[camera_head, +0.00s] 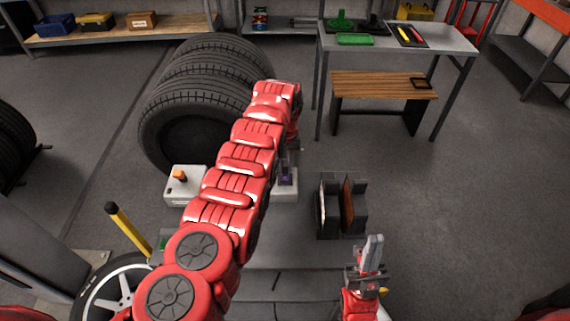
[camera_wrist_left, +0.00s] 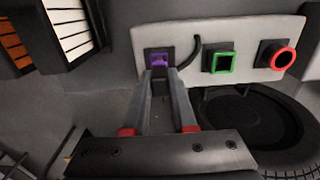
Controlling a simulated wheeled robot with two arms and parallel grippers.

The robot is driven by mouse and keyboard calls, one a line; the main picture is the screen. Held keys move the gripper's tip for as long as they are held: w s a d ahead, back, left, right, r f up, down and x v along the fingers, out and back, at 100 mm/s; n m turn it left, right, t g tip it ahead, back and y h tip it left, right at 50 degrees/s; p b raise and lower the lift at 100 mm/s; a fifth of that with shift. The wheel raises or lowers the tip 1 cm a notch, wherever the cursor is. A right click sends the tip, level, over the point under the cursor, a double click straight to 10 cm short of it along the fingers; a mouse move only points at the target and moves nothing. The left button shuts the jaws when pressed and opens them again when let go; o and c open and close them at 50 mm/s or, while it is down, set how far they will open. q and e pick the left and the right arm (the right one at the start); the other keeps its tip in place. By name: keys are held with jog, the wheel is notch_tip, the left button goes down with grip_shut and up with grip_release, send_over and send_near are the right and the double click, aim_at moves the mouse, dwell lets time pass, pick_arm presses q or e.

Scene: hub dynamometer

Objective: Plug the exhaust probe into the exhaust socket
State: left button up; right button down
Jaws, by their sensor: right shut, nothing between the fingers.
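A pale panel (camera_wrist_left: 225,45) in the left wrist view carries a purple square fitting on a dark block (camera_wrist_left: 160,60), a green square one (camera_wrist_left: 223,62) and a red round one (camera_wrist_left: 283,57). A short black cable (camera_wrist_left: 194,55) curves beside the purple one. My left gripper's fingers (camera_wrist_left: 160,85) stand apart with their tips right at the purple fitting. A dark piece shows between the tips; I cannot tell if they grip it, or which part is probe or socket. In the head view purple (camera_head: 286,176) shows just beside my left arm. My right gripper (camera_head: 373,245) is shut and empty.
A dark stand with a brown plate (camera_head: 347,205) is right of my left arm. Stacked tyres (camera_head: 190,105) stand behind it. A pale box with an orange knob (camera_head: 183,183) and a yellow post (camera_head: 130,230) are left. Floor at the right (camera_head: 470,200) is clear.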

pick_arm(q)
grip_shut()
jog(key=shift+r+p, duration=0.55)
jog(key=shift+r, duration=0.2)
dwell(0.3)
jog(key=shift+r+p, duration=0.55)
jog(key=shift+r, duration=1.45)
